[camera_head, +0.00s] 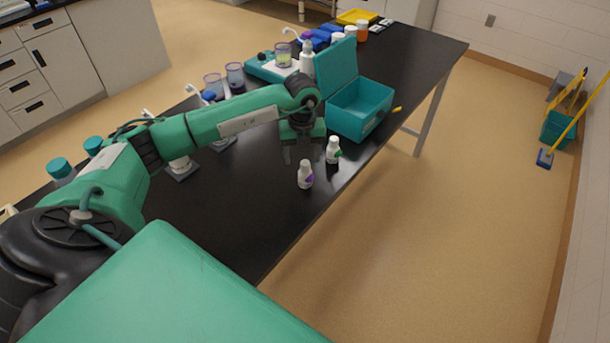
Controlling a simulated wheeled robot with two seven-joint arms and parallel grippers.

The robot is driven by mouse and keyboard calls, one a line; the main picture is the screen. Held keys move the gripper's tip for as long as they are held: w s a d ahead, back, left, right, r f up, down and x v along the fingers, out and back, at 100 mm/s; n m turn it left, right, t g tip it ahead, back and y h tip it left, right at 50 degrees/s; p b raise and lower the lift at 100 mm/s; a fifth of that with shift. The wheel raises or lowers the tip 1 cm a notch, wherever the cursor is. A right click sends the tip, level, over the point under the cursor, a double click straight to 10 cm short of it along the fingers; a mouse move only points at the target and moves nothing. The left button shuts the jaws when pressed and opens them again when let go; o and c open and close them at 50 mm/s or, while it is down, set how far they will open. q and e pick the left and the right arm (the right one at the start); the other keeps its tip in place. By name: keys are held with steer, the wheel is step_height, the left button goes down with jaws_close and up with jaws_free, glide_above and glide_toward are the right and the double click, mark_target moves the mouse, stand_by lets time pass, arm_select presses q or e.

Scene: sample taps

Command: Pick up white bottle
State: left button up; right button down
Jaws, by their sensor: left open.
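Two small white bottles stand upright on the black table near its right edge. One white bottle (305,175) has a purple mark on its label. The other white bottle (333,150) has a green mark and stands a little farther back and to the right. My left gripper (301,158) points down just behind the purple-marked bottle and to the left of the green-marked one. It is open and appears to hold nothing. I cannot tell its exact height above the table. My right gripper is not in view.
An open teal box (358,108) stands behind the bottles near the table edge. Beakers (235,75), a teal scale-like device (268,67) and a white wash bottle (307,58) stand farther back. The black table (225,220) is clear left of the bottles.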

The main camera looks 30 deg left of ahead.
mark_target(305, 163)
arm_select(q)
steer(key=shift+d+f+p, duration=0.2)
steer(key=shift+f+p, duration=0.3)
steer(key=shift+p, duration=0.05)
steer(key=f, duration=0.1)
steer(key=f+p, duration=0.1)
steer(key=f, duration=0.1)
steer(key=shift+w+d+f, duration=0.15)
steer(key=shift+w+f, duration=0.05)
steer(key=shift+f, duration=0.4)
steer(key=shift+s, duration=0.1)
steer(key=c, duration=1.1)
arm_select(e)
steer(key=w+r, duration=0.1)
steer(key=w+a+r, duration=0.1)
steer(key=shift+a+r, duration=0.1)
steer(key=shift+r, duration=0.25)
